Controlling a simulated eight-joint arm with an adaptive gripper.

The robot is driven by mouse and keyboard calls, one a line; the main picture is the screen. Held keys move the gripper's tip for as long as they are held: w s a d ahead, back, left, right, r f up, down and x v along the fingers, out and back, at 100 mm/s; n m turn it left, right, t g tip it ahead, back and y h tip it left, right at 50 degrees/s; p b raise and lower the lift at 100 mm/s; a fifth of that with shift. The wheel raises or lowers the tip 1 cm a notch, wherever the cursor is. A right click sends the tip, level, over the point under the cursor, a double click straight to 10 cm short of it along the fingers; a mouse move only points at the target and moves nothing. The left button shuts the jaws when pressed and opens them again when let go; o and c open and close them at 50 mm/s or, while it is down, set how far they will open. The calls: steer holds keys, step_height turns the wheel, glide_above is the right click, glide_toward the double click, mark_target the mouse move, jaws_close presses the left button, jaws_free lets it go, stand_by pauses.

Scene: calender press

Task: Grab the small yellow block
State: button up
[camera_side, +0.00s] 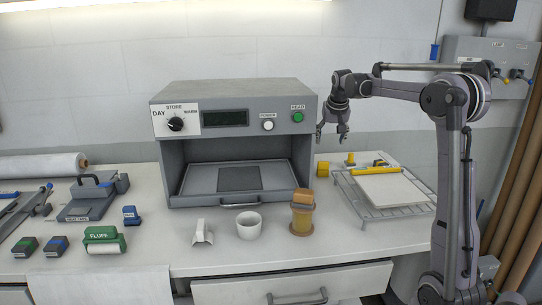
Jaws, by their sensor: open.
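A small yellow block (323,168) sits on the white counter, just right of the grey press and left of the wire rack. Another small yellow piece (350,159), knob-like in shape, stands a little to its right and behind. My gripper (332,137) hangs in the air above the yellow block, fingers pointing down. Its fingers are apart with nothing between them. The gripper is clear of the block, and the exact gap in depth is hard to tell.
The grey press (235,145) stands close on the left. A wire rack (395,209) with a white sheet (392,190) and a yellow bar is on the right.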

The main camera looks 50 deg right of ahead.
glide_above(324, 162)
steer(key=s, duration=0.1)
step_height(324, 162, down, 6)
steer(key=shift+w+f, duration=0.2)
steer(key=shift+f, duration=0.6)
steer(key=shift+w+f, duration=0.25)
steer(key=shift+f, duration=0.55)
steer(key=shift+w+f, duration=0.2)
steer(key=shift+f, duration=0.6)
steer(key=c, duration=1)
